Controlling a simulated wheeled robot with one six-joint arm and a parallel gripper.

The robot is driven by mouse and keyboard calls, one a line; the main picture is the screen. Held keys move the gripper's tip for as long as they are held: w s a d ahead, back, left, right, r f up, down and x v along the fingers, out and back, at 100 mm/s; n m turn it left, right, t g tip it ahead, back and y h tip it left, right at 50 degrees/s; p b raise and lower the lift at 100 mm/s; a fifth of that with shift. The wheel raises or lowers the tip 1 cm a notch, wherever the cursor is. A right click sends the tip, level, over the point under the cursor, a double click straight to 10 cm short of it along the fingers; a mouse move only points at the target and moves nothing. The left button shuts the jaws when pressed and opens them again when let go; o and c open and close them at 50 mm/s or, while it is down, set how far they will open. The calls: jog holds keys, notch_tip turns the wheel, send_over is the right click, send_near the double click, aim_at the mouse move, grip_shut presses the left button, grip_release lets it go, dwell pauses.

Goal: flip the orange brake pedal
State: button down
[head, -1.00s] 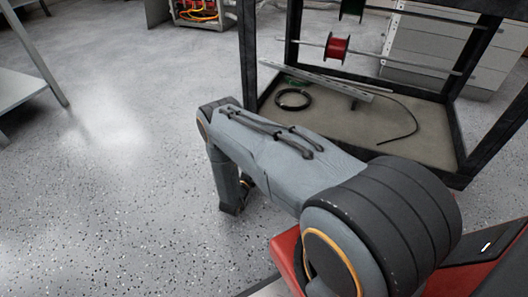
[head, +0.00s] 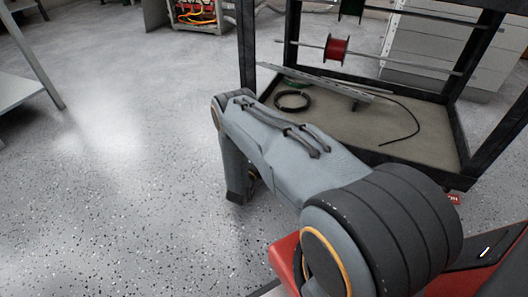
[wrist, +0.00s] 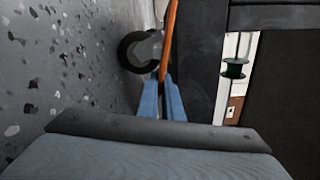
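The orange brake pedal (wrist: 170,35) is a thin orange bar beside a dark caster wheel (wrist: 133,55) in the wrist view. My gripper (wrist: 161,82) points at it with two blue fingers close together and only a thin dark line between them. The bar's lower end shows right at the fingertips; I cannot tell whether they touch it.
A black-framed rack (head: 247,45) with a beige lower shelf (head: 350,135) stands close beyond my arm. It carries a red spool (head: 336,48) and a black cable coil (head: 292,100). Speckled floor is free to the left; a metal table (head: 18,95) stands at the far left edge.

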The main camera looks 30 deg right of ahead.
jog(key=shift+r+n+p, duration=0.6)
jog(key=shift+n+p, duration=0.3)
jog(key=shift+n, duration=0.3)
jog(key=shift+w+a+r+n+p, duration=0.1)
jog(key=shift+r+n+p, duration=0.15)
jog(key=shift+n, duration=0.5)
jog(key=shift+w+a+r+n+p, duration=0.15)
jog(key=shift+n+p, duration=0.1)
jog(key=shift+n, duration=0.5)
jog(key=shift+d, duration=0.1)
jog(key=c, duration=1.9)
grip_release()
jog(key=p+v, duration=0.2)
jog(key=v, duration=0.6)
jog(key=shift+p, duration=0.4)
